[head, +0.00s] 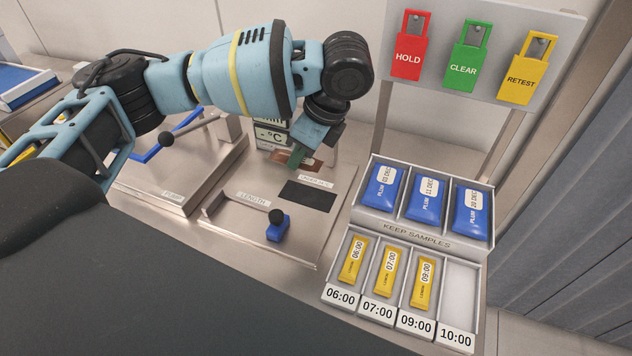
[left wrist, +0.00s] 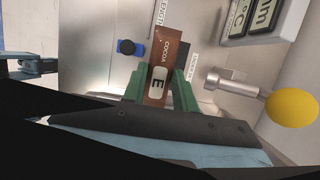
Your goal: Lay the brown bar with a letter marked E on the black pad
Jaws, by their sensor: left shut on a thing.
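My left gripper (head: 298,161) is shut on the brown bar (head: 282,157), seen in the head view beside the back edge of the steel plate. In the left wrist view, the green fingers (left wrist: 158,86) grip the bar (left wrist: 169,50) from both sides. Its printed face shows "COCOA" and a white label with the letter E. The black pad (head: 307,196) lies flat on the steel plate, nearer the front than the gripper and apart from it in the head view. In the left wrist view the bar hides much of the pad (left wrist: 184,66). My right gripper is not seen.
A blue block with a black knob (head: 278,227) stands in front of the pad. A display box (head: 271,136) stands behind the gripper. A sample rack (head: 417,236) with blue and yellow packs stands right. Red, green and yellow tags hang on a board (head: 555,50).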

